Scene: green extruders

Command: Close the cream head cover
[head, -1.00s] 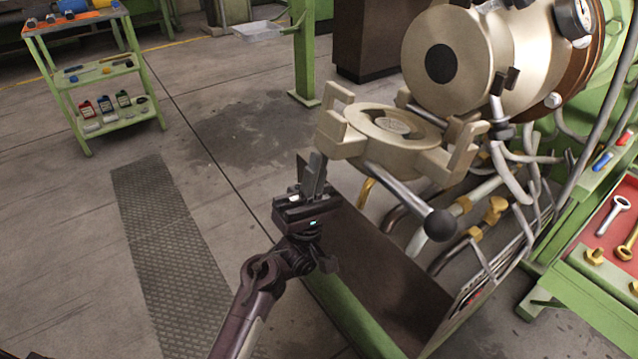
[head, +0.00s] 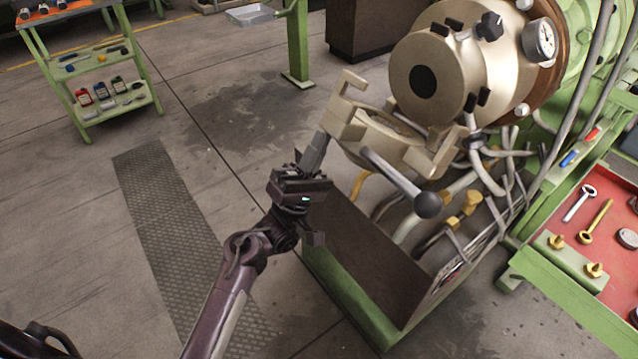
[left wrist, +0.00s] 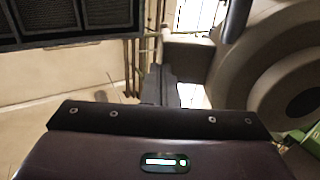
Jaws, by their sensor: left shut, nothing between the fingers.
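The cream head cover (head: 378,140) hangs swung open in front of the cream extruder head (head: 440,80). It tilts, with a bracket at its upper left and a dark-knobbed lever (head: 395,180) sticking out. My left gripper (head: 314,150) is shut with nothing in it. Its fingertips are at the cover's left edge, beside or touching it; I cannot tell which. In the left wrist view the fingers (left wrist: 160,85) point at cream surfaces, with a large round cream part at right.
A brown-sided green trough (head: 370,260) stands below the cover, with pipes and hoses beside it. A red tool tray (head: 600,225) is at right. A green shelf cart (head: 90,70) stands at far left. The floor at left is open.

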